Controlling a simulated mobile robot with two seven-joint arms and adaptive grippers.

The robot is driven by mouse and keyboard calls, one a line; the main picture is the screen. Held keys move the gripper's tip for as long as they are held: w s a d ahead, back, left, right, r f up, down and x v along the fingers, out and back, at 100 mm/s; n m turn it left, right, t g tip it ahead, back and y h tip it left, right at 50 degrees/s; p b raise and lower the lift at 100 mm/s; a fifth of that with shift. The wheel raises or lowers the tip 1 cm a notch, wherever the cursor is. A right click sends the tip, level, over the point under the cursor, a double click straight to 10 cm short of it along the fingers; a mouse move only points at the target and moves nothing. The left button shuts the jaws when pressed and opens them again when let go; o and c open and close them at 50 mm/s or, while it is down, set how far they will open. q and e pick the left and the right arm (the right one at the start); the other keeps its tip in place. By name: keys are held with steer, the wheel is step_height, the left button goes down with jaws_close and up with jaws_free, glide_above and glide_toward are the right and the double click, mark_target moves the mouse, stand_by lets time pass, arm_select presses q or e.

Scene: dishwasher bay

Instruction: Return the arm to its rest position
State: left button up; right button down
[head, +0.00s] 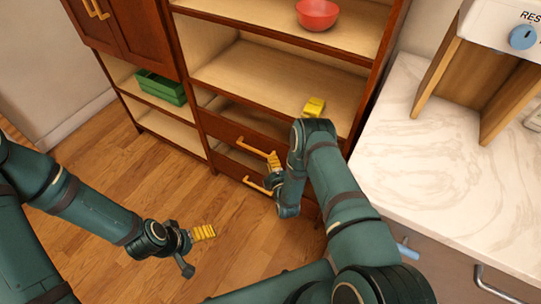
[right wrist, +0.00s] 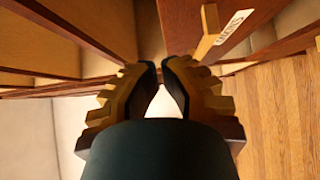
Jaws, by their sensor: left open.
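My left gripper (head: 203,232) is open and empty, with yellow ridged fingers, over the wooden floor at lower left in the head view. My right arm bends in front of the cabinet. My right gripper (head: 273,161) is beside the upper drawer's yellow handle (head: 252,149); the bent wrist partly hides it. In the right wrist view its two fingers (right wrist: 161,68) point at the cabinet with a narrow gap and nothing visible between them. A drawer handle (right wrist: 208,35) and a white label lie to the right of the fingertips, apart from them.
A red bowl (head: 317,14) stands on the upper shelf. A yellow block (head: 314,107) lies on a lower shelf, close behind my right wrist. A green crate (head: 161,87) is on the left shelf. A marble counter (head: 437,150) bounds the right side. Floor around my left gripper is clear.

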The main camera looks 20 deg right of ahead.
steer(key=s+p, duration=0.1)
steer(key=s, duration=0.5)
steer(key=shift+a, duration=0.15)
steer(key=s+a+r+m+g+y, duration=0.2)
steer(key=s+a+r+m+g, duration=0.3)
steer(key=s+m+g, duration=0.3)
steer(key=s+a+r+m+g+y, duration=0.3)
steer(key=s+a+r+m+g, duration=0.3)
steer(key=s+m+g, duration=0.2)
steer(key=s+m, duration=0.2)
steer(key=s, duration=0.1)
steer(key=shift+a+m, duration=0.2)
steer(key=shift+m, duration=0.2)
